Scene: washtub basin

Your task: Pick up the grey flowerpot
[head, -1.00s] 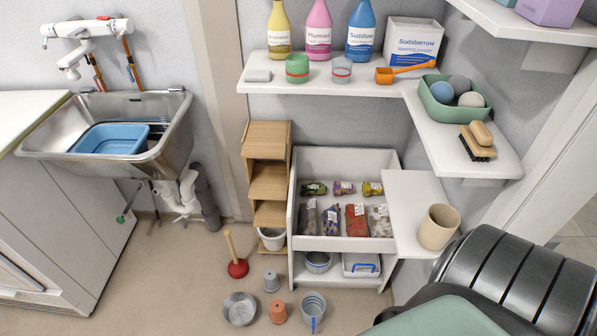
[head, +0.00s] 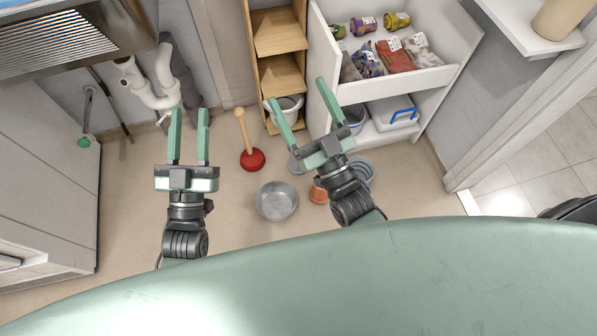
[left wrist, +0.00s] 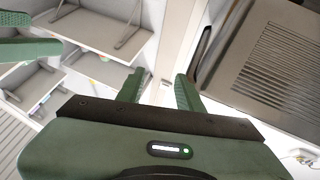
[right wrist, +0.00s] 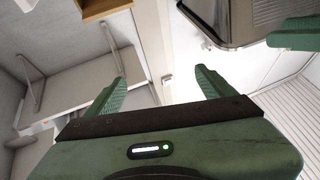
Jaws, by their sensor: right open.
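The grey flowerpot (head: 293,166) stands on the floor in the head view, mostly hidden behind my right gripper; only a sliver of its side shows. My right gripper (head: 296,92) is open and empty, above the floor, its body over the pot in the picture and its fingers pointing toward the shelf units. My left gripper (head: 189,112) is open and empty, further left, by the plunger and the sink pipes. The wrist views show the gripper fingers apart with nothing between them, and no flowerpot.
A metal bowl (head: 276,200), a terracotta pot (head: 317,194), a partly hidden jug (head: 363,170) and a red plunger (head: 252,159) stand close by on the floor. The wooden shelf (head: 279,75) and white drawer unit (head: 390,88) stand behind. Floor left of the bowl is clear.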

